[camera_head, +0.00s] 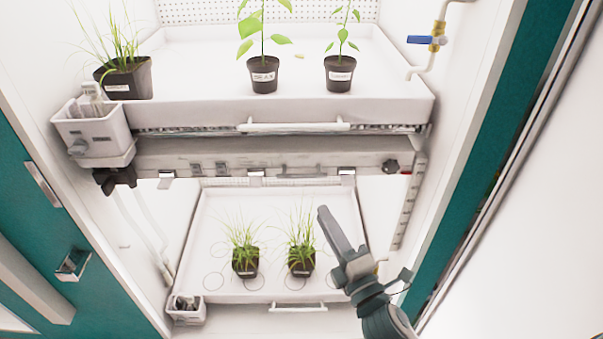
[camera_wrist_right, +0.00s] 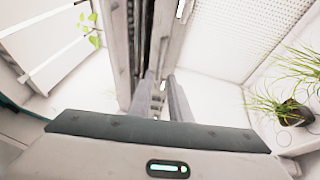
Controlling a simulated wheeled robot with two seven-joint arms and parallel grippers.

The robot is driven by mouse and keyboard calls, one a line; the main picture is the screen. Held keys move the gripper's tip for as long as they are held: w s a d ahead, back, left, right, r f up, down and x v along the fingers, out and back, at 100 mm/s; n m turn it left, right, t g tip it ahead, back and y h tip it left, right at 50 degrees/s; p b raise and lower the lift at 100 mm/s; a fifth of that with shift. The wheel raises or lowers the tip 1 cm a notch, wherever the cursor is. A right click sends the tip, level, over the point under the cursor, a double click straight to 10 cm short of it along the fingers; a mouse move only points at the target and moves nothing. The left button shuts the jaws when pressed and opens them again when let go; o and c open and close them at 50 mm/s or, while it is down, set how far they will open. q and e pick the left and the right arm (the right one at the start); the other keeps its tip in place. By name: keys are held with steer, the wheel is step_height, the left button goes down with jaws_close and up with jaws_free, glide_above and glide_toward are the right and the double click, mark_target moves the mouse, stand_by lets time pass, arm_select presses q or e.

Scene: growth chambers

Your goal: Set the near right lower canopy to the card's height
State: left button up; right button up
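The lower canopy (camera_head: 270,160) is a long pale grey bar across the chamber, under the upper tray. A dark knob (camera_head: 390,166) sits at its right end. Beside it a vertical scale strip (camera_head: 408,205) with small marks hangs on the right wall. My right gripper (camera_head: 324,212) points up below the canopy's right half, apart from the knob in the head view. In the right wrist view its two fingers (camera_wrist_right: 164,88) stand apart, with the canopy's underside beyond them. I see nothing clearly held. I cannot make out a height card. My left gripper is out of view.
The upper tray (camera_head: 300,105) holds several potted plants. The lower tray (camera_head: 215,290) holds two grass pots (camera_head: 245,262) (camera_head: 301,262), close left of my right gripper. A blue-handled valve (camera_head: 420,40) is upper right. Teal door frames bound both sides.

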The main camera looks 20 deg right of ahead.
mark_target(302, 177)
steer(key=p+x, duration=0.4)
steer(key=x, duration=0.9)
steer(key=shift+w+r, duration=0.15)
steer(key=shift+w, duration=0.15)
steer(key=shift+a, duration=0.1)
steer(key=shift+c, duration=0.4)
jaws_close()
